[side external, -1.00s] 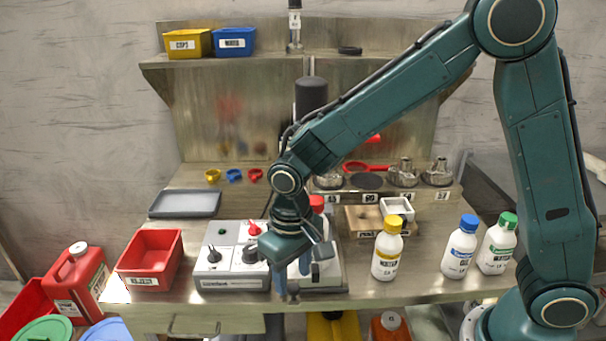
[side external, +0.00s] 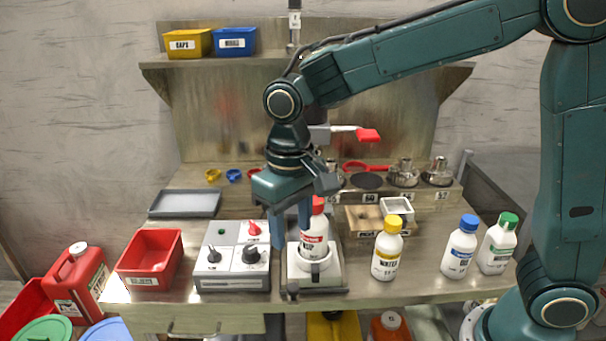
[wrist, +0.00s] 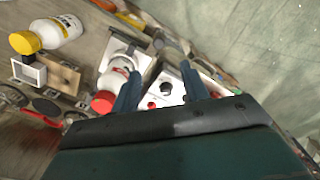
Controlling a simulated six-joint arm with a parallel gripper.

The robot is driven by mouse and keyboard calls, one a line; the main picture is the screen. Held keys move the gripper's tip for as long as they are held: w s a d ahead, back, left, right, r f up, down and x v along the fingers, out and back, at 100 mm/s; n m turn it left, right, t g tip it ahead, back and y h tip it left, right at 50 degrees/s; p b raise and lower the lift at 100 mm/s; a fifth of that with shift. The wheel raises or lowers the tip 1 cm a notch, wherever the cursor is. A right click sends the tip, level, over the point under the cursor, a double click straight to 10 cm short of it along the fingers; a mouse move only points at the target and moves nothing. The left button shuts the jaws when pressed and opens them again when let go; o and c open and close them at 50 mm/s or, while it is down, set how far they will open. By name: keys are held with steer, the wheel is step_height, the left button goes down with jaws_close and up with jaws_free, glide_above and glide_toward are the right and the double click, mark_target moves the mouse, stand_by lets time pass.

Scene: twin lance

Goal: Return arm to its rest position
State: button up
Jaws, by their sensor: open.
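My gripper (side external: 291,228) is raised above the front of the bench, pointing down with its two blue fingers apart and nothing between them. In the wrist view the fingers (wrist: 160,92) are spread, with the bench below. A white bottle with a red cap (side external: 314,230) stands in a white cup-like holder on a small press stand (side external: 330,278), just right of and partly behind the fingers. The bottle also shows in the wrist view (wrist: 114,82). The upper arm reaches in from the right.
A grey control box with knobs (side external: 232,270) stands left of the press, and a red bin (side external: 150,264) further left. Bottles with yellow (side external: 387,250), blue (side external: 460,248) and green (side external: 498,244) caps stand at right. A shelf (side external: 345,62) with small bins is behind.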

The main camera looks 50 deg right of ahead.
steer(key=shift+r, duration=0.1)
steer(key=s+d+r+t, duration=0.2)
steer(key=s+d+r, duration=0.1)
steer(key=s+d, duration=0.5)
steer(key=s+d+r+t, duration=0.3)
steer(key=s+d, duration=0.5)
steer(key=s, duration=0.2)
steer(key=shift+t, duration=0.3)
steer(key=shift+w, duration=0.1)
stand_by(1.3)
